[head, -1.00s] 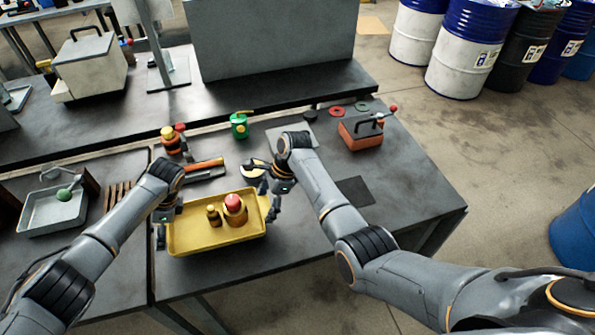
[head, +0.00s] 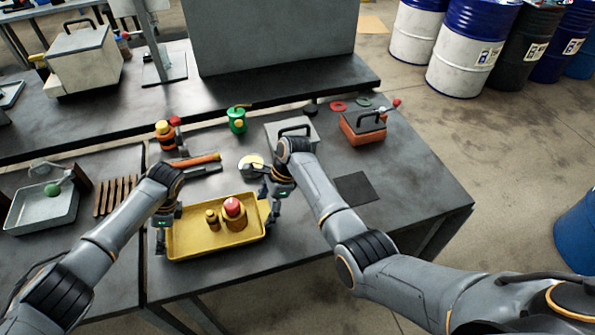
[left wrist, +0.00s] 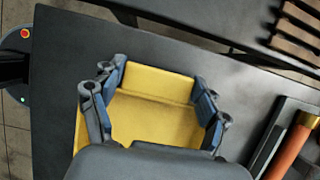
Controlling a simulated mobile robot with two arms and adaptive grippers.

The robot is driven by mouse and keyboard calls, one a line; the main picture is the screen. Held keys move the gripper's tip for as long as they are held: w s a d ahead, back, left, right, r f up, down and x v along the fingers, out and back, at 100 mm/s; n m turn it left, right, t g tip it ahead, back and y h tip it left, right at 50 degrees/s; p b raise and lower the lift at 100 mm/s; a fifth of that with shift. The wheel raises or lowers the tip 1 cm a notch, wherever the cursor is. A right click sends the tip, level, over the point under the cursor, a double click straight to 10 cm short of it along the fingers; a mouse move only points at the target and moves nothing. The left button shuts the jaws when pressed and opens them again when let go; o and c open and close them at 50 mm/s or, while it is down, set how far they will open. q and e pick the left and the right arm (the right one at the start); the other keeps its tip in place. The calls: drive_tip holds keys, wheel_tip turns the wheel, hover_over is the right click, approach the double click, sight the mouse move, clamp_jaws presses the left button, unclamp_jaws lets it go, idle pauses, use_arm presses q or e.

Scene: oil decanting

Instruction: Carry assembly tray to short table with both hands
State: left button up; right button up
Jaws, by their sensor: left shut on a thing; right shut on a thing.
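The yellow assembly tray (head: 190,250) is level near the front edge of a dark table (head: 330,250); I cannot tell whether it touches the top. A small amber bottle (head: 212,220) and a larger brown, red-topped container (head: 234,211) stand upright in it. My left gripper (head: 160,232) is shut on the tray's left end. In the left wrist view its fingers (left wrist: 155,95) are on both sides of the tray's yellow end (left wrist: 150,120). My right gripper (head: 271,208) is shut on the tray's right end; its arm partly hides the grip.
Behind the tray are an orange-handled tool (head: 195,160), a round dish (head: 252,164), a green can (head: 237,120) and a grey box (head: 290,128). A grey basin (head: 45,205) is at left.

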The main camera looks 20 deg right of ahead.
use_arm(q)
drive_tip(key=o, duration=1.1)
drive_tip(key=shift+f, duration=0.25)
use_arm(e)
drive_tip(key=o, duration=1.1)
drive_tip(key=shift+f, duration=0.2)
use_arm(q)
drive_tip(key=o, duration=0.4)
drive_tip(key=shift+s+r, duration=0.1)
drive_tip(key=shift+r, duration=0.05)
use_arm(e)
drive_tip(key=o, duration=0.4)
drive_tip(key=shift+s+r, duration=0.1)
use_arm(q)
drive_tip(key=shift+d+r, duration=0.2)
drive_tip(key=shift+r, duration=0.2)
drive_tip(key=v, duration=1.1)
use_arm(e)
drive_tip(key=v, duration=1.2)
drive_tip(key=shift+d, duration=0.1)
use_arm(q)
drive_tip(key=shift+d+f, duration=0.1)
